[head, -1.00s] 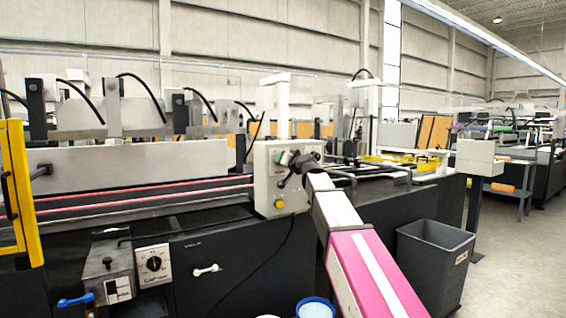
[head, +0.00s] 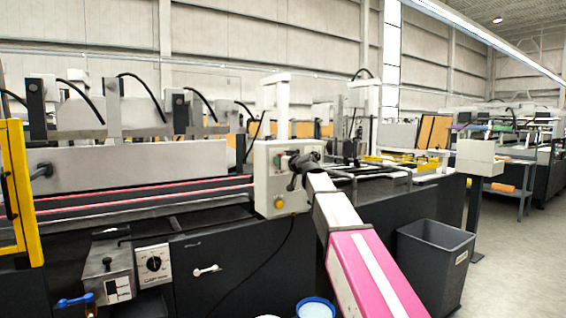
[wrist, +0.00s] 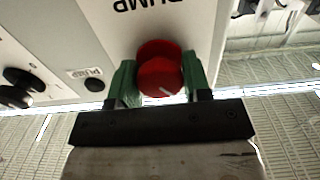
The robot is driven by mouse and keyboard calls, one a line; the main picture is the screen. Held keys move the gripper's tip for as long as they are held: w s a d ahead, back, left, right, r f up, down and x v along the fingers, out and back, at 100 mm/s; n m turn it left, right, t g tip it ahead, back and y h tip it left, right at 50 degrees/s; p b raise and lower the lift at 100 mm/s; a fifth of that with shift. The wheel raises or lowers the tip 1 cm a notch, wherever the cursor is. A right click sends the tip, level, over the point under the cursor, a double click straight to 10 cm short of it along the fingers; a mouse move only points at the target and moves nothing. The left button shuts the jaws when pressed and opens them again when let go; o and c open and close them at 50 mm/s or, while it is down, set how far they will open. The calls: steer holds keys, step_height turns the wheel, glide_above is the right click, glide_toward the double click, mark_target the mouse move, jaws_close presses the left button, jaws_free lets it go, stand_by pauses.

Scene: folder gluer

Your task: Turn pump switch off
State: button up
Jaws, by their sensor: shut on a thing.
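The pump switch (wrist: 160,72) is a round red knob with a white pointer mark, on a pale control box (wrist: 88,40) lettered "PUMP". In the wrist view my gripper (wrist: 155,88) has its green fingers on either side of the knob, shut on it. The pointer mark slants toward the lower right of the knob in that view. In the head view my gripper (head: 297,172) is at the front of the grey control box (head: 266,180) on the machine; the knob is hidden behind it there.
A yellow button (head: 279,203) is low on the same box. Black knobs (wrist: 20,85) are at the left in the wrist view. A dial box (head: 154,263) sits lower left on the machine. A grey bin (head: 436,262) stands at right. Open floor lies at far right.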

steer(key=o, duration=0.9)
steer(key=v, duration=1.1)
steer(key=shift+w, duration=0.1)
